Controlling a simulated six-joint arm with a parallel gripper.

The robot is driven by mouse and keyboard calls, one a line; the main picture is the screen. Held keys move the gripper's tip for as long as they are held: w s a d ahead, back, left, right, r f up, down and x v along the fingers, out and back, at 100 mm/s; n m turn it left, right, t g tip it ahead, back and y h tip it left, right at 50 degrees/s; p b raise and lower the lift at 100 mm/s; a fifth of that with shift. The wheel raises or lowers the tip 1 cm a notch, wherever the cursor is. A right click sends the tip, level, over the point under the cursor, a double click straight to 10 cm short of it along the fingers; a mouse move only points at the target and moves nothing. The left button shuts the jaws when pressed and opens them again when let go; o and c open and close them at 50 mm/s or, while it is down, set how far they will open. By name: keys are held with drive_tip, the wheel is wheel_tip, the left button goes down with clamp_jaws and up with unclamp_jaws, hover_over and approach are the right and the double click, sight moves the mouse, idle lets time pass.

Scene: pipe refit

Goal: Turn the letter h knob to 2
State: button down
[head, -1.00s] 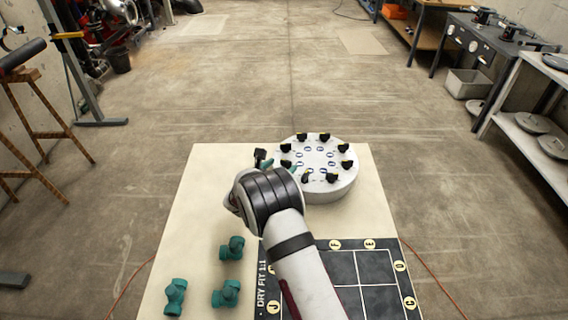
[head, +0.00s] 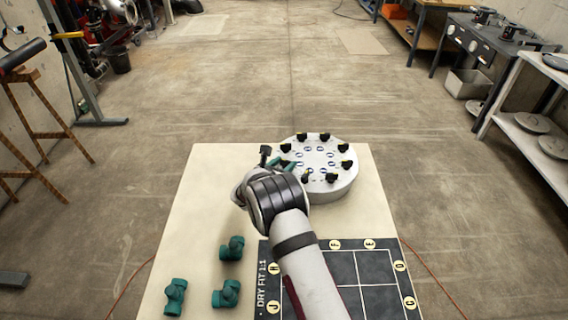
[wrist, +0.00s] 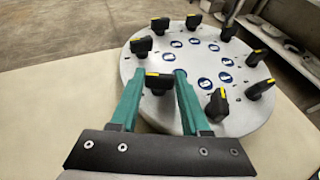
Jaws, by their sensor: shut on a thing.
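A round white panel (head: 330,192) carries a ring of black knobs with yellow marks, each beside a blue disc; it also shows in the wrist view (wrist: 150,112). The disc letters are too small to read, so I cannot tell which knob is h. My gripper (wrist: 161,74) has its two green fingers on either side of one near knob (wrist: 158,84), shut on it.
Several green pipe fittings (head: 231,248) lie at the front left of the pale table (head: 200,210). A dark lettered fit board (head: 375,268) lies at the front right. The table left of the panel is clear.

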drive_tip(key=shift+w+a+m+h, duration=0.15)
drive_tip(key=shift+m+h, duration=0.35)
drive_tip(key=m+g+h, duration=0.2)
drive_tip(key=shift+w+m+h, duration=0.15)
drive_tip(key=shift+m+h, duration=0.25)
drive_tip(key=shift+a+m+g+h, duration=0.1)
drive_tip(key=shift+m+g+h, duration=0.4)
drive_tip(key=shift+c, duration=1.9)
unclamp_jaws()
drive_tip(key=shift+a, duration=0.1)
drive_tip(key=v, duration=1.6)
drive_tip(key=shift+r, duration=0.15)
drive_tip(key=shift+c, duration=0.3)
